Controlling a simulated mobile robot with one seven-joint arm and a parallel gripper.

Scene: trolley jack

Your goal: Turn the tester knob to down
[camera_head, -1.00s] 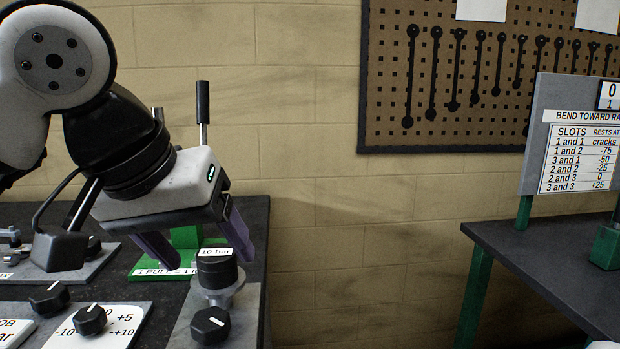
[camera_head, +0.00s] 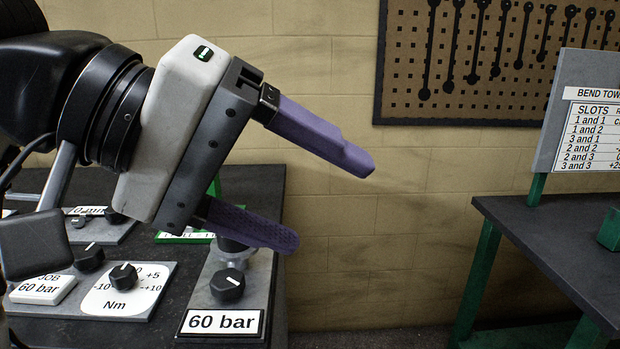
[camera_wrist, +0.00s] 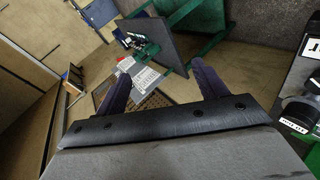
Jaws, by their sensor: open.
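In the head view my gripper (camera_head: 325,195) is open and empty, with its two purple fingers spread and pointing right and down. It is above and in front of the grey tester plate (camera_head: 210,290). A black knob with a white pointer line (camera_head: 228,285) sits on that plate, behind a "60 bar" label (camera_head: 221,322). The pointer line tilts to the right. A silver and black fitting (camera_head: 232,244) stands behind the knob, partly hidden by the lower finger. In the wrist view the black fitting with its white label (camera_wrist: 297,116) is at the right edge, outside the fingers.
Left of the tester, a white Nm dial with a black knob (camera_head: 123,276) and a "JOB 60 bar" plate (camera_head: 42,288) lie on the dark bench. A second table with an upright sign board (camera_head: 590,110) stands to the right. A gap separates the two tables.

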